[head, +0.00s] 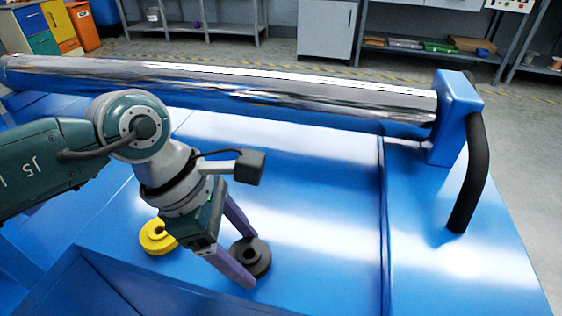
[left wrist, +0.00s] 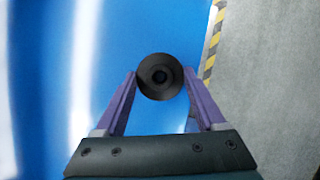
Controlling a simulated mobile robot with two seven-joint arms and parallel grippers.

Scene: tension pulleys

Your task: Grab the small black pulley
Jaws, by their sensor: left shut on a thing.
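The small black pulley (head: 257,262) is a round stepped disc with a centre hole, at the front of the blue surface in the head view. It also shows in the left wrist view (left wrist: 160,76), between the fingertips. My left gripper (head: 246,262) has its purple fingers on either side of the pulley and is shut on it. In the left wrist view both fingertips touch the pulley's rim. Whether the pulley still rests on the surface or is slightly raised I cannot tell. My right gripper is not in view.
A yellow pulley (head: 158,237) lies just left of the gripper on the blue machine surface (head: 310,220). A long chrome roller (head: 250,90) runs across the back. A black curved handle (head: 472,175) stands at the right. The middle of the blue surface is clear.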

